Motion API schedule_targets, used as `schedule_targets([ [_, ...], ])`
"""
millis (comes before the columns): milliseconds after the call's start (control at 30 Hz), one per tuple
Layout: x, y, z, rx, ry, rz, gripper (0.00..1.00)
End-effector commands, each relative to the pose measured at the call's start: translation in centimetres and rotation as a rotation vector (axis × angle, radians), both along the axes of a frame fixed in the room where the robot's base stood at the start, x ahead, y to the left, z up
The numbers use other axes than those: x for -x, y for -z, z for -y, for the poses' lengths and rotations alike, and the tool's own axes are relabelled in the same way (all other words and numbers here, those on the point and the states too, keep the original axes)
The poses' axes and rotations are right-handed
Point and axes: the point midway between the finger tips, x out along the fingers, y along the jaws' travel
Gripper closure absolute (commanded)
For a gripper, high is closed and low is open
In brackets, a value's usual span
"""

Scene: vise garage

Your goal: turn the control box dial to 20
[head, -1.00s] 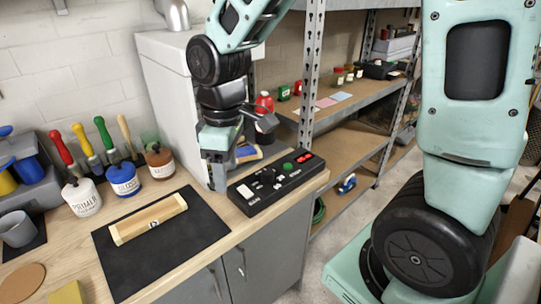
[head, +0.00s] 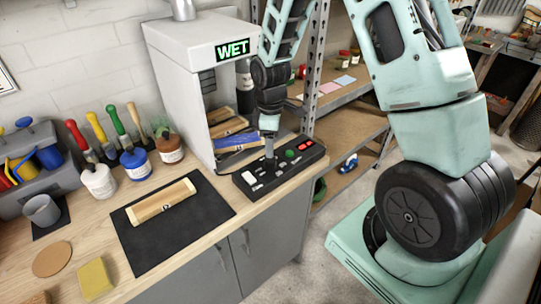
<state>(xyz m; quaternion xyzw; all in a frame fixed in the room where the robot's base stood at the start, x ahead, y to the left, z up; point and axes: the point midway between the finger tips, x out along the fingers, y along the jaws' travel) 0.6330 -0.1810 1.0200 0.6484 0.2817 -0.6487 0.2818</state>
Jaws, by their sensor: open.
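The black control box (head: 280,171) lies on the wooden workbench at its right end, in front of the grey-white cabinet. It has a green button (head: 291,154), a red display and several light switches or labels. My gripper (head: 270,158) points down over the middle of the box, at or just above its top face. It hides the part of the box beneath it, so the dial and its setting cannot be made out. The fingers are too small to tell whether they touch anything.
The cabinet (head: 185,85) behind the box shows a green "WET" sign (head: 233,49) and holds wooden blocks. A wooden block (head: 161,202) lies on a black mat (head: 215,212) to the left. Paint jars (head: 100,182) with brushes stand behind. A metal shelf post (head: 317,70) rises to the right.

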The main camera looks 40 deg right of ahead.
Motion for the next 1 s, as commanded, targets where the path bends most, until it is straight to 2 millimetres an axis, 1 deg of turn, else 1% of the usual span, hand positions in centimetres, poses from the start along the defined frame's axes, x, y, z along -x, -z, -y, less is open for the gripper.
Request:
schedule_targets([
  [33, 0.2, 1.0, -0.1, 0.000, -0.001, -0.006, 0.44],
  [100, 0.1, 2.3, -0.1, -0.001, -0.001, -0.006, 0.44],
  [200, 0.1, 3.9, -0.1, -0.001, 0.000, -0.004, 0.44],
  [333, 0.0, 5.4, 0.0, -0.001, 0.000, -0.002, 0.44],
  [500, 0.0, 6.4, 0.0, 0.000, 0.000, 0.000, 0.44],
  [800, 0.0, 6.6, 0.0, 0.000, 0.000, 0.001, 0.44],
  [867, 0.0, 6.6, 0.0, 0.000, 0.000, 0.001, 0.61],
  [900, 0.0, 6.6, 0.0, -0.001, 0.000, 0.001, 0.72],
  [967, 0.0, 6.6, 0.0, -0.001, 0.000, 0.001, 0.89],
  [1000, 0.0, 6.6, 0.0, -0.001, 0.000, 0.001, 0.89],
])
